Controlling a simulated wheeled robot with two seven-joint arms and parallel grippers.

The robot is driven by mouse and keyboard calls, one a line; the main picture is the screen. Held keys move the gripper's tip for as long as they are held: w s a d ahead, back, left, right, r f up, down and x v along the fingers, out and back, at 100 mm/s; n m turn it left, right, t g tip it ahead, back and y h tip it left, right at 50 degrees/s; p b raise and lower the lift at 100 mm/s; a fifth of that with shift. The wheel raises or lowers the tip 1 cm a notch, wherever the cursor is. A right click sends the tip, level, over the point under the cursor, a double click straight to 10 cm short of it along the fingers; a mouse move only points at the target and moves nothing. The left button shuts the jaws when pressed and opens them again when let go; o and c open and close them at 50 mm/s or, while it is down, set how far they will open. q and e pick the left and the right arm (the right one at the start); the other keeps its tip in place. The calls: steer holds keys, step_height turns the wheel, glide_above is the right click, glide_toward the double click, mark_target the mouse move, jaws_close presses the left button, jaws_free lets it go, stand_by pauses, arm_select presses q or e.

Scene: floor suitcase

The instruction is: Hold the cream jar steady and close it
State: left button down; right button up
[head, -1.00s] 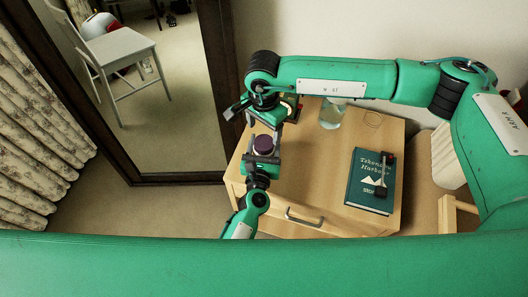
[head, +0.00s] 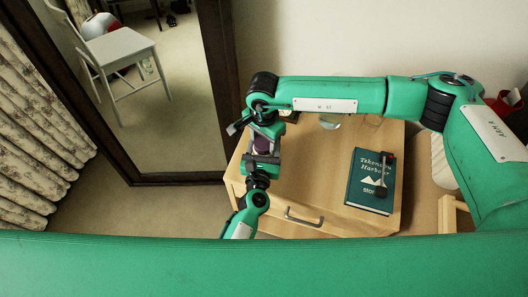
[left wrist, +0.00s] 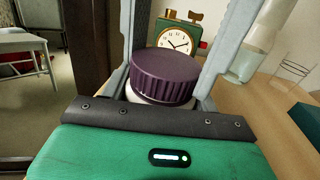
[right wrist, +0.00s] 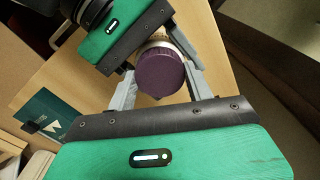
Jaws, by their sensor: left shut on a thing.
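The cream jar has a white body (left wrist: 150,98) and a purple ribbed lid (left wrist: 165,75) that sits on top of it. The lid also shows in the head view (head: 262,145) and the right wrist view (right wrist: 160,73). My left gripper (head: 263,158) is shut on the jar's body, holding it upright over the cabinet's left side. My right gripper (head: 266,132) is over the jar from above, its fingers apart on either side of the lid in the right wrist view. I cannot tell whether they touch it. My right gripper hides part of the lid in the head view.
The wooden cabinet (head: 315,190) carries a green book (head: 365,185) with a small dark item on it. A green clock (left wrist: 178,42) and a clear glass bottle (left wrist: 255,45) stand behind the jar. A framed mirror (head: 185,120) leans at the left.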

steer(key=shift+m, duration=1.7)
steer(key=o, duration=1.1)
steer(key=shift+c, duration=0.2)
steer(key=shift+r, duration=2.3)
steer(key=shift+r, duration=0.1)
steer(key=shift+c, duration=0.4)
